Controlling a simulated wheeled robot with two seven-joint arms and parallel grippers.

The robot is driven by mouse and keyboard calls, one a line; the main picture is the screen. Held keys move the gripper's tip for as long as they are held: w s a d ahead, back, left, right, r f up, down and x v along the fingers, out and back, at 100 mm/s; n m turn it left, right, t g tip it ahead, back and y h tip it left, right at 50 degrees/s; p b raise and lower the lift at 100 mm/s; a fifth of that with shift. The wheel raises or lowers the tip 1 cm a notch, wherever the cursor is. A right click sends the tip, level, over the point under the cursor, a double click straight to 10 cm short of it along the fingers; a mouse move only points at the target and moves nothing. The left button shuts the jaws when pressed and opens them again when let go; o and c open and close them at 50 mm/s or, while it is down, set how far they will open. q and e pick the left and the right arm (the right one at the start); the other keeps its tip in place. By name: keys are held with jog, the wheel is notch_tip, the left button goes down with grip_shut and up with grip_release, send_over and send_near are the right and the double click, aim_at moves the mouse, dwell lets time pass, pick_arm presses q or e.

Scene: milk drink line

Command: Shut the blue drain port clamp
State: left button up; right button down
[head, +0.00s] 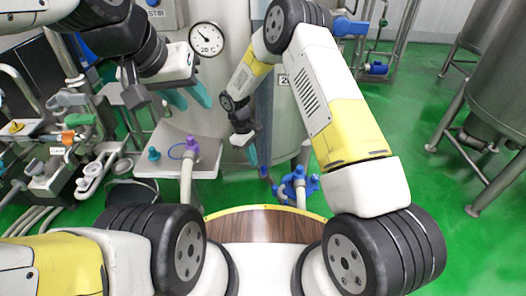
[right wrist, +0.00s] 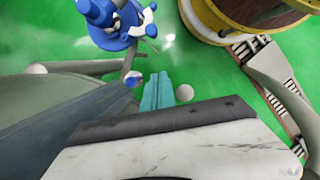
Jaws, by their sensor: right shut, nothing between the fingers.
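The blue drain port clamp (head: 299,187) sits around a pale pipe end below the tank, right of centre in the head view. It also shows at the top of the right wrist view (right wrist: 118,24). Whether it is shut is too small to tell. My right gripper (head: 253,157) points down, left of the clamp and apart from it. Its teal fingers are together and empty in the right wrist view (right wrist: 158,88). My left gripper (head: 188,98) hangs at upper left, its teal fingers apart with nothing between them.
A steel tank (head: 283,120) with a dial gauge (head: 206,39) stands ahead. A purple clamp (head: 192,146) and a teal knob (head: 154,154) are at a pale shelf (head: 150,172). Pipes and valves crowd the left. Green floor (head: 400,140) is open at right.

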aim_at(279, 190)
jog(key=s+d+f, duration=0.3)
jog(key=d+f, duration=0.2)
jog(key=f, duration=0.4)
jog(key=shift+s+d, duration=0.15)
jog(key=shift+d, duration=0.1)
